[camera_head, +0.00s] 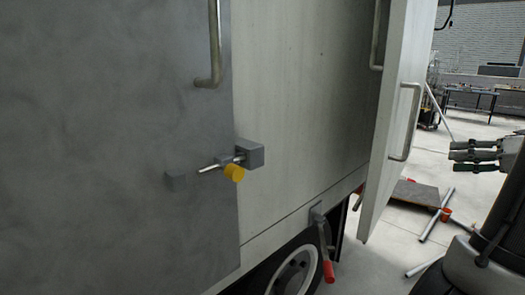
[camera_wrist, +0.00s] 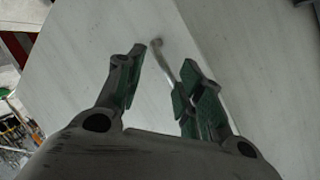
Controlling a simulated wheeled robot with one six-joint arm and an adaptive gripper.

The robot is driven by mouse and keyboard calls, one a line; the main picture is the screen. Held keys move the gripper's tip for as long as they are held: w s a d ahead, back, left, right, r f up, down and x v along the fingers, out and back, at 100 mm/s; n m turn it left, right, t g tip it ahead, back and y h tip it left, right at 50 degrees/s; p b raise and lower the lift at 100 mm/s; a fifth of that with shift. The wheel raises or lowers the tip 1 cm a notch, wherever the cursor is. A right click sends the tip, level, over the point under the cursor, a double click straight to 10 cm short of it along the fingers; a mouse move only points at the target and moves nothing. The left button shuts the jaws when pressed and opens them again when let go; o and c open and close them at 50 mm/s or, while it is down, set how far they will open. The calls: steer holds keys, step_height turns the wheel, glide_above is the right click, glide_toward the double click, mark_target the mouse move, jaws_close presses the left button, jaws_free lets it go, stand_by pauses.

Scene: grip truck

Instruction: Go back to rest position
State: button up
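My gripper (camera_head: 458,156) is at the right edge of the head view, fingers pointing left toward the open truck door (camera_head: 387,140). A clear gap separates it from the door and its metal handle (camera_head: 411,120). In the wrist view my gripper (camera_wrist: 163,75) has its two green-padded fingers spread, with nothing held. A metal handle (camera_wrist: 165,62) on a pale panel shows beyond and between the fingers; its distance is hard to tell there. My dark arm fills the lower right of the head view.
A grey panel (camera_head: 110,130) with a latch and yellow knob (camera_head: 234,173) covers the truck's left side. Metal tubes (camera_head: 437,215) and a flat board (camera_head: 415,193) lie on the floor.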

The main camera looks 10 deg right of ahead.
steer(key=s+a+f+m+g+h, duration=0.45)
steer(key=s+a+f+g, duration=0.25)
steer(key=s+a+g, duration=0.3)
steer(key=a+r+n+t+h, duration=0.1)
steer(key=a+r+n, duration=0.1)
steer(key=a, duration=0.3)
steer(key=s+a+r+n+t+h, duration=0.1)
steer(key=a+r+n+h, duration=0.1)
steer(key=a+n, duration=0.3)
steer(key=shift+s+a+r, duration=0.25)
steer(key=shift+a+r, duration=0.35)
steer(key=shift+a, duration=0.1)
steer(key=shift+n, duration=0.25)
stand_by(0.5)
